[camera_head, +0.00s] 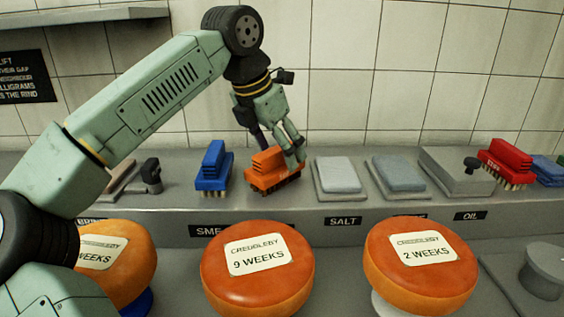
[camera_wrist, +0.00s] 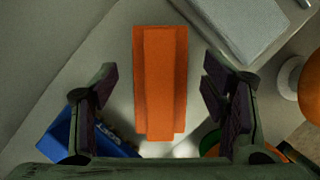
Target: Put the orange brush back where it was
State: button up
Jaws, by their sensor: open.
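The orange brush (camera_head: 272,172) stands bristles down on the grey back ledge, between a blue brush (camera_head: 212,168) and a pale block on a grey tray. My gripper (camera_head: 292,150) is just above the orange brush, at its right part in the head view. In the wrist view the orange brush (camera_wrist: 160,85) lies ahead, between and beyond the two spread fingers (camera_wrist: 160,95). The fingers are open, with clear gaps to both sides of the brush. Whether a finger touches the brush in the head view I cannot tell.
The SALT tray (camera_head: 340,178) and another tray (camera_head: 397,176) stand to the right, then a grey box (camera_head: 456,172) and a red brush (camera_head: 508,160). Orange cheese wheels (camera_head: 257,285) stand in front of the ledge. A tiled wall is behind.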

jog(key=v, duration=0.8)
